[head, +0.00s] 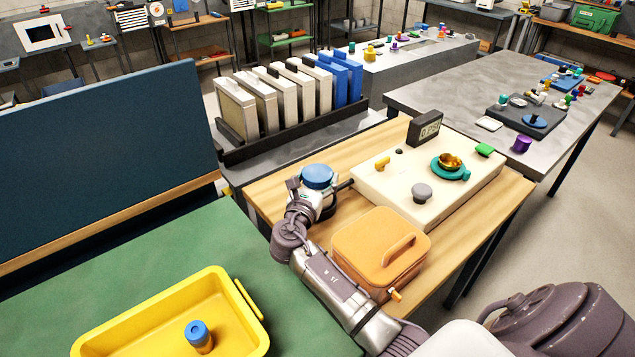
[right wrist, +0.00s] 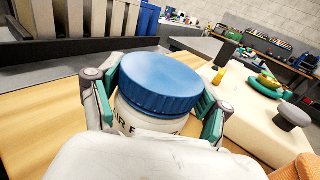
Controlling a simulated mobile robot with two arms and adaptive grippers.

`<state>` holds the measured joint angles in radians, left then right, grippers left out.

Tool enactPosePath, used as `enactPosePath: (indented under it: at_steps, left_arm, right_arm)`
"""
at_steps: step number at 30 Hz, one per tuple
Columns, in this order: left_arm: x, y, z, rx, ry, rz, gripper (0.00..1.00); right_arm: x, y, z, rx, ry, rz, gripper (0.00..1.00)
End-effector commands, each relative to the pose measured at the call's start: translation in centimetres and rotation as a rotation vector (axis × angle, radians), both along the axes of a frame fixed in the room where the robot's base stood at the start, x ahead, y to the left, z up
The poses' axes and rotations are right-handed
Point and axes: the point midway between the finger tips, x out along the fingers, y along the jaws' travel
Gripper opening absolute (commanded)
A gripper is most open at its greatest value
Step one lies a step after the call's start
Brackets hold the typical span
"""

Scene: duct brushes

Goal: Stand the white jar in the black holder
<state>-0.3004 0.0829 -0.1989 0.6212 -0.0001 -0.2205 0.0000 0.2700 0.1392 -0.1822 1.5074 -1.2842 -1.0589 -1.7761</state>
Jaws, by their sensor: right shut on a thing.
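The white jar (head: 325,199) with a blue lid is at the wooden table's left part in the head view. In the right wrist view the white jar (right wrist: 140,121) stands upright between the fingers, its lid filling the middle. My right gripper (head: 313,194) is shut on it; the teal finger pads of this gripper (right wrist: 158,97) press on both sides. A dark curved shape (head: 345,185) shows beside the jar; I cannot tell whether it is the black holder or part of my finger. The jar's base is hidden. My left gripper is not in view.
A cream device (head: 385,190) with a display and a gold bowl stands right of the jar. An orange lidded box (head: 380,245) is beside my right arm. A yellow bin (head: 250,300) holds a small blue-capped bottle. A rack of binders (head: 265,140) stands behind.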

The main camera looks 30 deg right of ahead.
Motion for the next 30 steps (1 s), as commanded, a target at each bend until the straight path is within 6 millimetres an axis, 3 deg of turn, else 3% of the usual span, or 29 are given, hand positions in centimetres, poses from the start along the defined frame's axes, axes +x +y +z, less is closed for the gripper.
enactPosePath:
  at_steps: [3, 26, 27, 30]
  left_arm:
    - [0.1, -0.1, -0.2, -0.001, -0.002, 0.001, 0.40]
    - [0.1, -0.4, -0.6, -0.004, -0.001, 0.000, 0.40]
    - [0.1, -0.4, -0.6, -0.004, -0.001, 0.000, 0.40]
    - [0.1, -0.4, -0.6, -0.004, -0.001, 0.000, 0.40]
  right_arm:
    - [0.0, 0.0, -1.0, -0.002, -0.002, 0.000, 0.16]
    - [-0.1, 0.0, -2.4, -0.001, 0.002, 0.000, 0.16]
    - [-0.1, 0.0, -2.5, 0.000, 0.004, 0.000, 0.82]
    - [-0.1, 0.0, -2.7, 0.001, 0.007, 0.000, 0.98]
